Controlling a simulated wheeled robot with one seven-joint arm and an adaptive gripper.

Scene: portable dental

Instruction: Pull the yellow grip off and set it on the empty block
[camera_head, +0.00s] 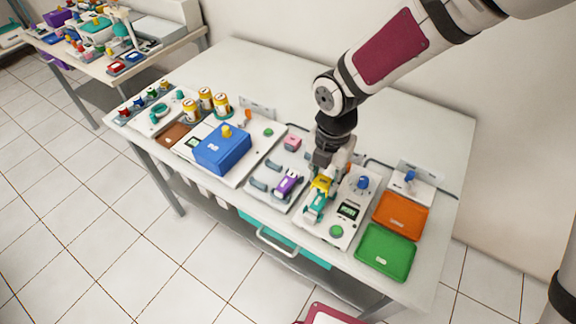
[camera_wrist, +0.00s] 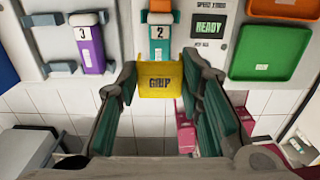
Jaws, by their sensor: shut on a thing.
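The yellow grip (camera_wrist: 158,79), marked GRIP, is between the two fingers of my gripper (camera_wrist: 160,84), which is shut on it. In the head view my gripper (camera_head: 325,164) points down over the yellow grip (camera_head: 320,185), just behind the teal piece (camera_head: 313,206). The teal piece, labelled 2, also shows in the wrist view (camera_wrist: 159,46), directly beyond the grip. I cannot tell whether the two touch. A purple piece (camera_head: 288,184), labelled 3, lies to the left. A small pink block (camera_head: 292,143) behind it has nothing visible on top. I cannot tell which block is the empty one.
Empty grey cradles (camera_head: 259,185) lie left of the purple piece. A white unit with a READY screen (camera_wrist: 209,28) and blue knob (camera_head: 362,183) stands right. Farther right are an orange tray (camera_head: 400,214) and green tray (camera_head: 385,252). A blue box (camera_head: 222,150) stands left.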

